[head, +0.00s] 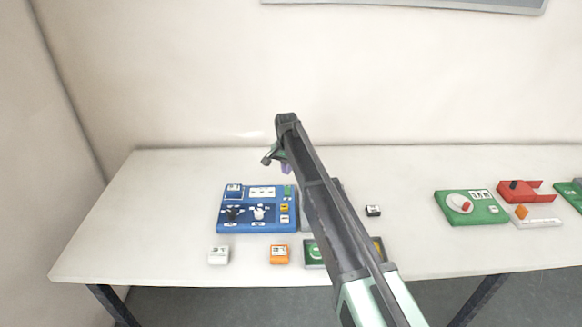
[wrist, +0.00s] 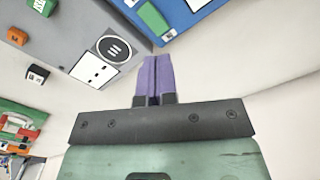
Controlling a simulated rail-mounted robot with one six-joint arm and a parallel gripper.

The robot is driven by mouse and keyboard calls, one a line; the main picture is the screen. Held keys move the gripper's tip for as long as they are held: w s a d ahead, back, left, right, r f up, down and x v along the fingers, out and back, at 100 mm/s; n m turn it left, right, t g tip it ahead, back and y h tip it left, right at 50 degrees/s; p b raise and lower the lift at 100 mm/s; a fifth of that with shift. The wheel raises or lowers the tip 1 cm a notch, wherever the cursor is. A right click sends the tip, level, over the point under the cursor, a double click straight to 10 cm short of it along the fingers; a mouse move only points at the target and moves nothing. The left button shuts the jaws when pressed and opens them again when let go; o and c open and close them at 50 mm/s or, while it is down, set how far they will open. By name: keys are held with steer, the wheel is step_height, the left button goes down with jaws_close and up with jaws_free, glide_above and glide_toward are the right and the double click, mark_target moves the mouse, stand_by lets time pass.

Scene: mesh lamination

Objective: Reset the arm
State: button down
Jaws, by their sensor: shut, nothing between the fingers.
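My gripper (head: 285,166) is above the back part of the table, near the right edge of the blue panel (head: 226,226). In the wrist view its two purple fingers (wrist: 152,78) are pressed together with nothing between them. My arm crosses the middle of the head view and hides part of the table and of a grey panel behind it.
The white table (head: 150,200) holds a white block (head: 219,256), an orange block (head: 279,254), a small black-and-white block (head: 373,211) and a green panel (head: 470,207). A red part (head: 525,192) lies farther right. The grey panel (wrist: 125,60) shows in the wrist view. The left table end is clear.

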steer(key=s+d+n, duration=0.1)
steer(key=s, duration=0.1)
steer(key=s+d+n, duration=0.1)
steer(key=s, duration=0.1)
steer(key=s+n, duration=0.1)
steer(key=s, duration=0.2)
steer(key=shift+s+d+f, duration=0.1)
steer(key=shift+d+f, duration=0.05)
steer(key=shift+d, duration=0.25)
steer(key=s+d+n, duration=0.1)
steer(key=s+d, duration=0.9)
steer(key=s, duration=0.5)
steer(key=s+d+n, duration=0.1)
steer(key=s+d, duration=1)
steer(key=s, duration=0.4)
